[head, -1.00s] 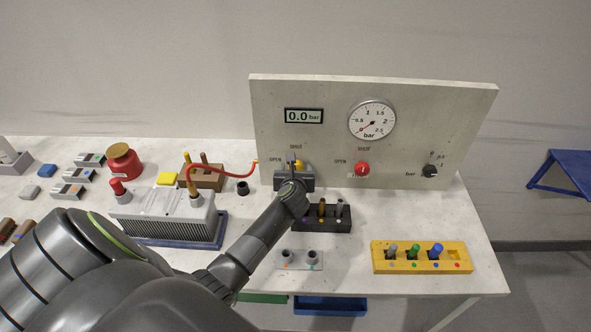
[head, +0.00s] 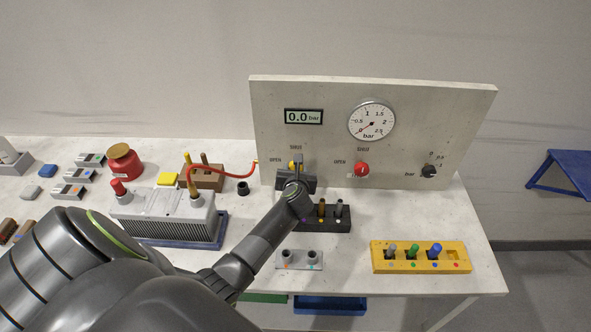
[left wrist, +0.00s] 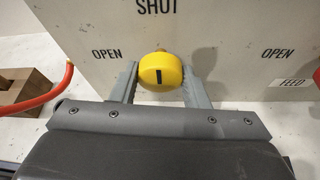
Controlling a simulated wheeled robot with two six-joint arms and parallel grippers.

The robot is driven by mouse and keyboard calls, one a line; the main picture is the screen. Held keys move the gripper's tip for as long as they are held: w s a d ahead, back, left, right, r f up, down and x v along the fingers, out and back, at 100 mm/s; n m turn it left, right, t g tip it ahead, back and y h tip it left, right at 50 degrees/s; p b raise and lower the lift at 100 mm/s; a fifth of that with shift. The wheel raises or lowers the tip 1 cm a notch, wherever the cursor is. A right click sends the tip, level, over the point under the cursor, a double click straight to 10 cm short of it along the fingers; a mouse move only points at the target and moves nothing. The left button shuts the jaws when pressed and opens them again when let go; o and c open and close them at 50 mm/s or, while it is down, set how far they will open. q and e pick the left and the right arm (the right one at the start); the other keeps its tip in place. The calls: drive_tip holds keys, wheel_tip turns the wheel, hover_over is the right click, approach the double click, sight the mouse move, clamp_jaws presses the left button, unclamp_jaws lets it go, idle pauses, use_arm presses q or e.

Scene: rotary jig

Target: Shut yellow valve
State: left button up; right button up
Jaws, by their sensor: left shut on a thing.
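The yellow valve knob (head: 292,164) is on the upright panel, between the OPEN label on its left and the SHUT label above. My left gripper (head: 298,168) is at it and partly hides it in the head view. In the left wrist view the round yellow knob (left wrist: 160,68) sits between the two grey fingers of my left gripper (left wrist: 161,78), which is shut on it. The black mark on the knob stands upright, in line with the SHUT label. My right gripper is not in view.
A red FEED knob (head: 362,169) and a black knob (head: 429,171) are further right on the panel (head: 460,110). The digital display (head: 304,116) reads 0.0 bar. A dark block (head: 330,225) with pegs stands under my forearm. A red hose (head: 225,168) runs to the panel's left edge.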

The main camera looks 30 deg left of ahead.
use_arm(q)
drive_tip(key=o, duration=1)
drive_tip(key=shift+c, duration=0.2)
drive_tip(key=b+v, duration=0.2)
drive_tip(key=v, duration=1.5)
drive_tip(key=shift+s+r, duration=0.1)
drive_tip(key=shift+s, duration=0.05)
